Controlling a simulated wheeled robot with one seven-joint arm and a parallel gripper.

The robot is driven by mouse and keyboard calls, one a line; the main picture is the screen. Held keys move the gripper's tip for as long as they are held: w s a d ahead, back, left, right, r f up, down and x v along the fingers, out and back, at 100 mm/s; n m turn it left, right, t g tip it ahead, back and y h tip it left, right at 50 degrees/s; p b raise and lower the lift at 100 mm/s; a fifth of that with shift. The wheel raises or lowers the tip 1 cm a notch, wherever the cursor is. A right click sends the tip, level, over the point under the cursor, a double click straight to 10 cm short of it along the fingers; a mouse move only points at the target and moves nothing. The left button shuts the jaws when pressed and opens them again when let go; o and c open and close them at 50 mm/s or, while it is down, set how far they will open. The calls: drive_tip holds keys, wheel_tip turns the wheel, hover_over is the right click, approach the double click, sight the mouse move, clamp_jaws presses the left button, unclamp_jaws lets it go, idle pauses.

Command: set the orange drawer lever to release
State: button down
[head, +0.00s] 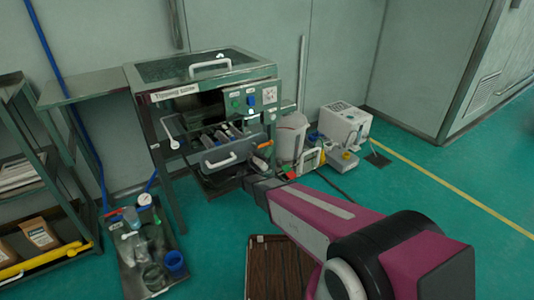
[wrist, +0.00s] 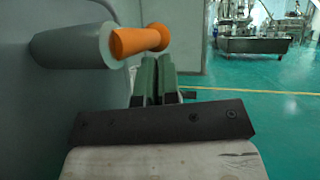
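The orange drawer lever (head: 264,145) is at the right end of the grey drawer front (head: 226,165) of the sieve machine. In the wrist view the lever (wrist: 140,41) is large and close, sticking out to the right from a grey cylindrical mount (wrist: 72,46). My gripper (wrist: 158,60) has its two green fingers nearly together, with only a narrow dark gap and nothing visible between them. The fingertips are just below the lever's outer part in the picture; I cannot tell whether they touch it. In the head view my fingertips are hard to make out.
A white drawer handle (head: 220,160) is left of the lever. A white bucket (head: 291,135) and a white box (head: 345,122) stand to the right. A tray of containers (head: 150,255) lies on the floor at left, and a brown slatted item (head: 277,268) below my arm.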

drive_tip(key=shift+s+d+r, duration=0.1)
drive_tip(key=shift+d+r, duration=0.1)
drive_tip(key=shift+r, duration=0.35)
drive_tip(key=v, duration=1.1)
drive_tip(key=shift+f, duration=0.45)
drive_tip(key=shift+w+a, duration=0.15)
drive_tip(key=shift+w, duration=0.05)
drive_tip(key=s+d+m+g+y, duration=0.25)
drive_tip(key=d+m+g, duration=0.45)
drive_tip(key=d, duration=0.4)
drive_tip(key=s+d+m+g+y, duration=0.1)
drive_tip(key=s+d+m+g, duration=0.3)
drive_tip(key=d+m+g, duration=0.55)
drive_tip(key=s+d+r+m+y, duration=0.2)
drive_tip(key=s+r+m+y, duration=0.3)
drive_tip(key=s+m+y, duration=0.5)
drive_tip(key=m+y, duration=0.2)
drive_tip(key=y, duration=0.1)
drive_tip(key=shift+d, duration=0.25)
